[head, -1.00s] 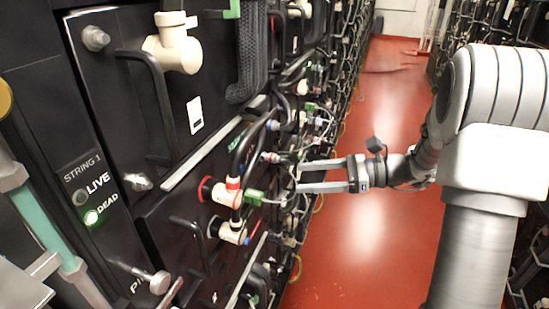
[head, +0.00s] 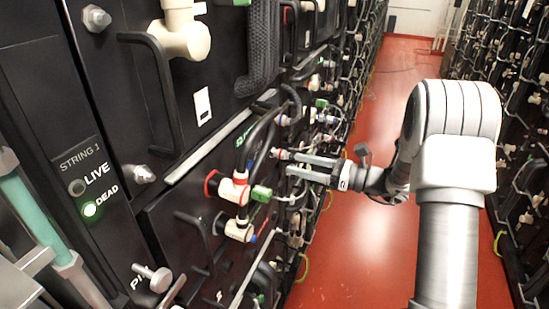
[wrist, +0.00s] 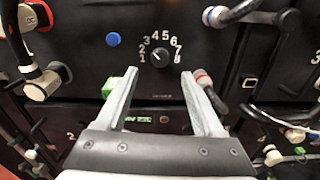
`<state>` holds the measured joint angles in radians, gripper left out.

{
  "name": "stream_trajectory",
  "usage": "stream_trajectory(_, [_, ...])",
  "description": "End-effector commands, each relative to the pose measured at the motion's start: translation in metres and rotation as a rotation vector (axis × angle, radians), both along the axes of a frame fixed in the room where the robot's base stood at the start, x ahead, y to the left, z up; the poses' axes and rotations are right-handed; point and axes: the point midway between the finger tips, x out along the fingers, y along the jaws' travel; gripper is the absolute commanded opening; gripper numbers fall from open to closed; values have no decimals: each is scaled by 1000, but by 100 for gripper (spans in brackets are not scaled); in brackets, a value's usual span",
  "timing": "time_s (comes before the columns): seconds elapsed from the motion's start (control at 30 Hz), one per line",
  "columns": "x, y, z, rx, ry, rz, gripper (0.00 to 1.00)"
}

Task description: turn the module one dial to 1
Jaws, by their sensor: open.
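A small black dial (wrist: 159,56) with a ring of white numbers 1 to 8 sits on a black module front in the wrist view. Its light pointer mark leans to the upper left, toward the low numbers; I cannot tell which exactly. My gripper (wrist: 159,82) is open and empty, its two fingers pointing at the panel just below the dial, one on each side of it. In the head view my gripper (head: 284,162) reaches left toward the rack face. The dial cannot be made out there.
A blue button (wrist: 113,39) lies left of the dial. A green connector (head: 261,193) and black handles stand out from the rack. The red aisle floor (head: 365,240) is clear.

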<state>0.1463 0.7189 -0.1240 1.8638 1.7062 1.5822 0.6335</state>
Motion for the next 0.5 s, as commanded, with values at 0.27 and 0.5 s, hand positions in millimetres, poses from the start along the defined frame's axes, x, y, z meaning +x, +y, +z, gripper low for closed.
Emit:
stream_trajectory(0.27, [18, 51, 1, 0, -2, 3, 69])
stream_trajectory(0.5, [25, 69, 0, 0, -1, 0, 69])
